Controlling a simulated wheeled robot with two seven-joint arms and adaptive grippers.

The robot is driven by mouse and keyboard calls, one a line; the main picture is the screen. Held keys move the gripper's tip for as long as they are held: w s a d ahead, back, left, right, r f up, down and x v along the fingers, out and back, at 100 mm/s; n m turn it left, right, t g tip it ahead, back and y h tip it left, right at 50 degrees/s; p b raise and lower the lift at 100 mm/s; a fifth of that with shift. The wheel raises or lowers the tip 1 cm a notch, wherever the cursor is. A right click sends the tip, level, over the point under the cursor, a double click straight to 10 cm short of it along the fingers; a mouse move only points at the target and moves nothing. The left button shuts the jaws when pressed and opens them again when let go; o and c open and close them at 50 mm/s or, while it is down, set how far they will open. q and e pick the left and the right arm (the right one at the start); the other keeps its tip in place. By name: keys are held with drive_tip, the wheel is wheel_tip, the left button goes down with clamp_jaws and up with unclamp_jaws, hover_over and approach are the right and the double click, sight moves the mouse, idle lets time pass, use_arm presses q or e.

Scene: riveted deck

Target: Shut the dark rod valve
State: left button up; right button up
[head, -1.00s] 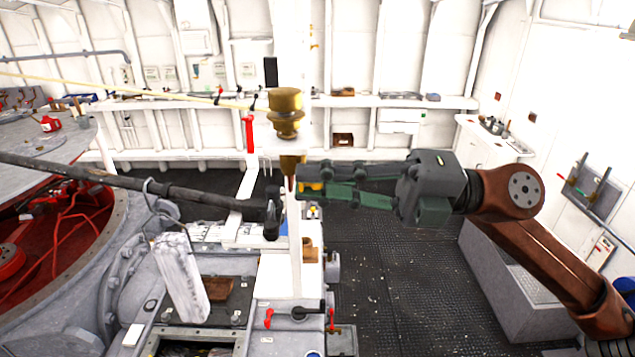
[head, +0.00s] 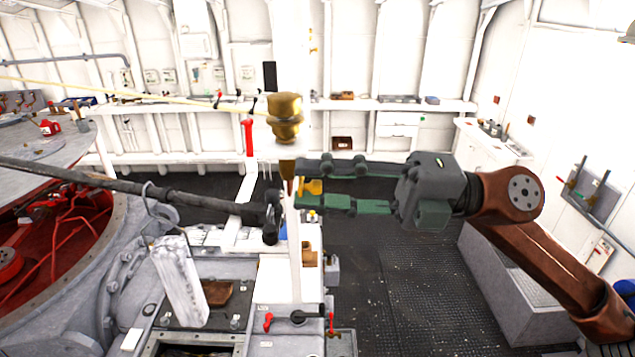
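A long dark rod (head: 120,183) comes in from the left and ends in a dark fitting (head: 270,218) beside a thin white post (head: 293,250). A small yellow handle (head: 313,187) shows at the right of this post, below a brass fitting (head: 285,118). I cannot tell how the handle joins the rod. My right gripper (head: 303,183) reaches in from the right, with its green fingers apart, one above and one below the yellow handle. A gap shows between the fingers and the handle. My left gripper is not in view.
A dark lever with red ends (head: 298,317) sits low at the front. A large round grey housing with a red interior (head: 45,235) fills the left. A grey cabinet (head: 510,285) stands at the right. Open dark floor (head: 400,270) lies between the post and the cabinet.

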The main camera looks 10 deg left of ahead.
drive_tip(key=shift+d, duration=0.1)
drive_tip(key=v, duration=1.2)
